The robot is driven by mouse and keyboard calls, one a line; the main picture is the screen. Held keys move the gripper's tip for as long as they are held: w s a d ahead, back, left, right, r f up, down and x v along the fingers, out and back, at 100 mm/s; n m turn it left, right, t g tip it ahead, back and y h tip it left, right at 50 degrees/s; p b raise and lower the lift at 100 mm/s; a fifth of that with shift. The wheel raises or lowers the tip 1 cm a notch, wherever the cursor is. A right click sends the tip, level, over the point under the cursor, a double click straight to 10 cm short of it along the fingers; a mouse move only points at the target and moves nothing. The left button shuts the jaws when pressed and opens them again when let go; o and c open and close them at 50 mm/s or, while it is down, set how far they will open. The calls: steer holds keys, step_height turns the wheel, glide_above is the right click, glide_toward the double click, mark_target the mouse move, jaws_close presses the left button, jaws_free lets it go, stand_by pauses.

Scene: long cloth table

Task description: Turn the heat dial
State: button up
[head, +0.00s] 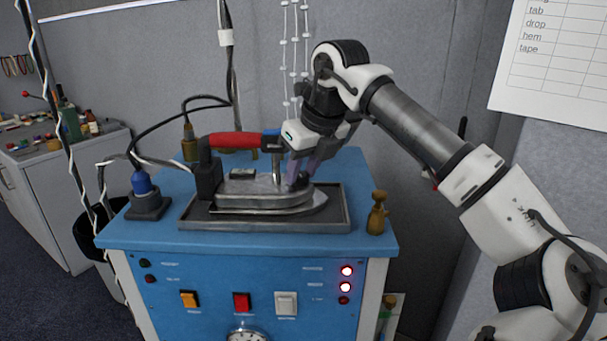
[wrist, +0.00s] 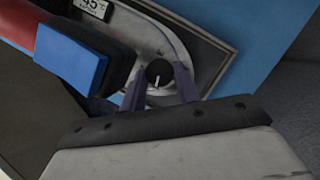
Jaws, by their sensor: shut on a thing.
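The heat dial (wrist: 158,74) is a small round black knob with a white pointer line, on the metal top of the iron. In the wrist view, the two dark fingers of my gripper (wrist: 160,88) stand on either side of the dial and are shut on it. The iron (head: 262,196) has a red handle (head: 236,140) with a blue end and sits flat in a dark tray. In the head view, my gripper (head: 302,175) reaches down to the right part of the iron, and the fingers partly hide the dial there.
The dark tray (head: 340,220) lies on a blue cabinet top. A display label (wrist: 92,7) shows on the iron. Cables hang at the left.

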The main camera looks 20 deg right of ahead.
steer(key=shift+m, duration=0.3)
steer(key=o, duration=1)
steer(key=p+v, duration=0.8)
steer(key=v, duration=0.6)
steer(key=shift+a, duration=0.15)
steer(key=shift+f, duration=0.1)
